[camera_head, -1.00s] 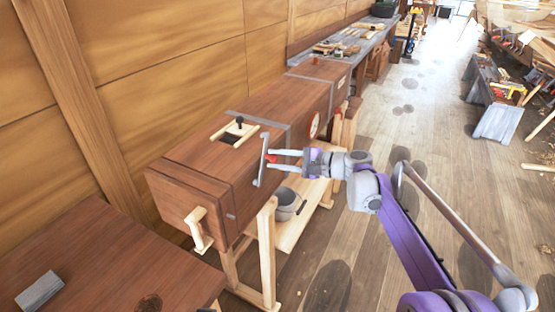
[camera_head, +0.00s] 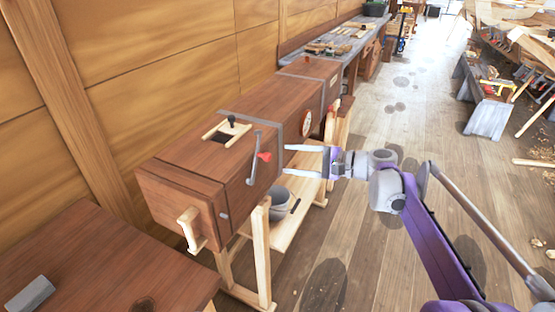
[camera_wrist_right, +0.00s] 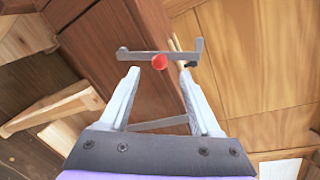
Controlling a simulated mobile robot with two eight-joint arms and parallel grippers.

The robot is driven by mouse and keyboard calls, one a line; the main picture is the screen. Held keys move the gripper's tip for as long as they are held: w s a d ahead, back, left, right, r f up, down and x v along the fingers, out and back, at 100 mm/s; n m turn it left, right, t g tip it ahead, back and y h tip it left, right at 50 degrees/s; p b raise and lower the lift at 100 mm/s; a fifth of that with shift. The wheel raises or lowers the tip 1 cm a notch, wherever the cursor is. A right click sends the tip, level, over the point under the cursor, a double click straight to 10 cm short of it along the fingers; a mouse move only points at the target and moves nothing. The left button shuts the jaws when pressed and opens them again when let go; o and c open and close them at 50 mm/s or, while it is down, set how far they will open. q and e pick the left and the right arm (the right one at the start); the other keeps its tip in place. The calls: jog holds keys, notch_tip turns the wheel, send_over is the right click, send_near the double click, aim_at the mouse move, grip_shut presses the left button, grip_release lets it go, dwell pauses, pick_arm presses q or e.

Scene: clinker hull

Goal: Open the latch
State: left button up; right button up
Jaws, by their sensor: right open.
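The latch is a grey metal bar (camera_head: 254,158) with a red knob (camera_head: 265,156), on the right side of a long brown wooden box (camera_head: 180,165). In the head view the bar stands nearly upright, with a bent lower end. My right gripper (camera_head: 286,159) is open and empty, just right of the knob and apart from it. In the right wrist view the bar (camera_wrist_right: 190,55) lies across beyond the fingertips, and the red knob (camera_wrist_right: 159,61) sits between and just beyond the fingers (camera_wrist_right: 159,74). My left gripper is not in view.
A pale wooden handle (camera_head: 190,229) is on the box's near end. A grey bucket (camera_head: 276,203) stands on the shelf below. A dark table (camera_head: 90,262) with a grey block (camera_head: 30,293) is at the front left. Open floor (camera_head: 380,130) lies to the right.

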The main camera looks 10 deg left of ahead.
jog(key=v, duration=0.3)
jog(key=shift+s+d, duration=0.1)
jog(key=shift+d, duration=0.25)
jog(key=s+d+f+n+h, duration=0.3)
jog(key=s+d+f+h, duration=0.2)
jog(key=s, duration=0.6)
jog(key=s+d+f+n+h, duration=0.3)
jog(key=s+d+f+h, duration=0.2)
jog(key=s+f, duration=0.4)
jog(key=s+d+f+n+t+h, duration=0.1)
jog(key=s+d+f+n+h, duration=0.2)
jog(key=s, duration=1.2)
jog(key=d+f+h, duration=0.2)
jog(key=d+f, duration=0.1)
jog(key=f, duration=0.2)
jog(key=shift+d, duration=0.4)
jog(key=shift+f, duration=0.1)
